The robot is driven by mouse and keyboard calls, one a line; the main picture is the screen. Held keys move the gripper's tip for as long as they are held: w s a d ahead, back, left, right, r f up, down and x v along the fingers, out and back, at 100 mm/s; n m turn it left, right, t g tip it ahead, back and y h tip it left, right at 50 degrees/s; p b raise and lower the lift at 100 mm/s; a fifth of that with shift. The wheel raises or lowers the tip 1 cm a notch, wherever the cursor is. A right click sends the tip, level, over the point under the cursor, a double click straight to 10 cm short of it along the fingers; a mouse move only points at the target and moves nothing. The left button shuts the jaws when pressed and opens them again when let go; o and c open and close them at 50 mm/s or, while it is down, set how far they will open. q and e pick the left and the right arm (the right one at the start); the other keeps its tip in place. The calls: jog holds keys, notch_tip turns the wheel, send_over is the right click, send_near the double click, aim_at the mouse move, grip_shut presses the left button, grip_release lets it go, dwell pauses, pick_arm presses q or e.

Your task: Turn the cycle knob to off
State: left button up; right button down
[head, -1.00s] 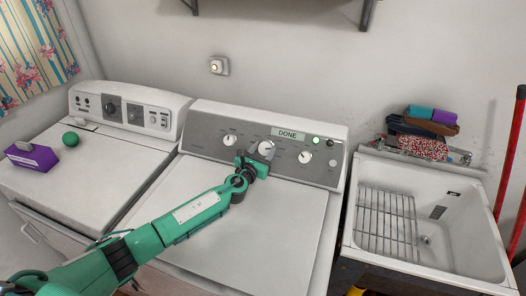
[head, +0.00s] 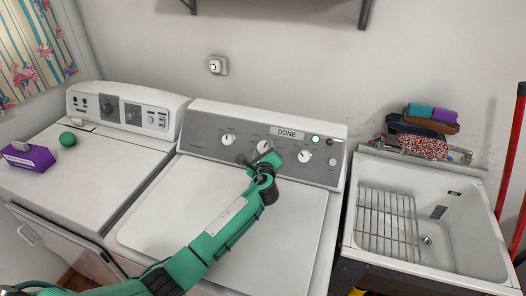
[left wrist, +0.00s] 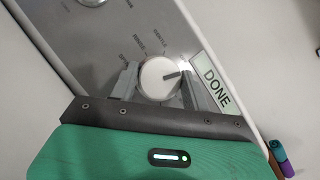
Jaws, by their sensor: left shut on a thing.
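The cycle knob (head: 263,146) is a round white knob in the middle of the grey control panel (head: 210,149) of the right-hand machine, below the green-lit DONE display (head: 287,133). My left gripper (head: 258,157) is at this knob. In the left wrist view the knob (left wrist: 158,75) sits between the two grey fingers of the gripper (left wrist: 157,86), which is shut on it. Its dark pointer mark aims right, toward the DONE display (left wrist: 215,83). My right gripper is not in view.
Two other white knobs (head: 228,139) (head: 304,156) flank the cycle knob. A second machine (head: 130,110) stands left with a green ball (head: 67,139) and purple box (head: 30,158) on top. A utility sink (head: 470,245) with a wire rack and folded cloths is at right.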

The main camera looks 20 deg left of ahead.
pick_arm(q)
jog(key=shift+d+n+g+y, duration=0.1)
jog(key=shift+n+g+y, duration=0.3)
jog(key=shift+n, duration=0.6)
jog(key=shift+n+g+y, duration=0.3)
jog(key=shift+n+g, duration=0.2)
jog(key=shift+n, duration=0.8)
jog(key=o, duration=1)
jog(key=b+v, duration=0.2)
jog(key=v, duration=1.1)
jog(key=shift+s+d+b, duration=0.3)
jog(key=shift+r, duration=0.15)
